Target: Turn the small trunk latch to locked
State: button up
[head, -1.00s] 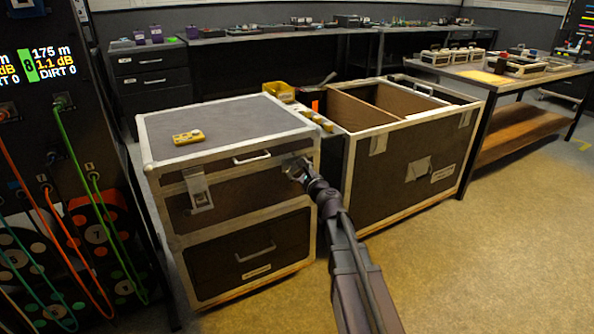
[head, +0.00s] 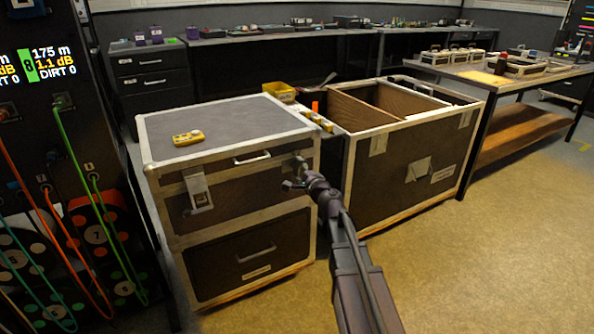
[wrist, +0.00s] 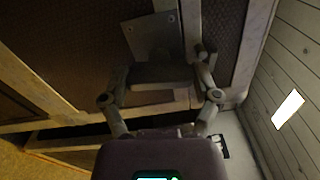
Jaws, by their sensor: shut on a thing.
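The small trunk (head: 240,215) is a dark case with pale metal edges, at the left of the head view. One metal latch (head: 200,193) is on its front at left. The latch at my gripper is near the front right corner; its metal plate shows in the wrist view (wrist: 152,36). My gripper (head: 292,184) is at that latch, just below the lid seam. In the wrist view my gripper (wrist: 163,75) is shut on the latch's lower part, which is dark and partly hidden by the fingers.
A yellow device (head: 188,137) lies on the trunk lid (head: 225,118). A larger open trunk (head: 405,170) stands close on the right, with a narrow gap between. A rack with cables (head: 70,190) stands at left. The floor (head: 500,250) at front right is clear.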

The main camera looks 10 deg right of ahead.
jog(key=shift+a+n, duration=0.1)
jog(key=shift+n, duration=1)
jog(key=o, duration=1)
jog(key=shift+c, duration=0.2)
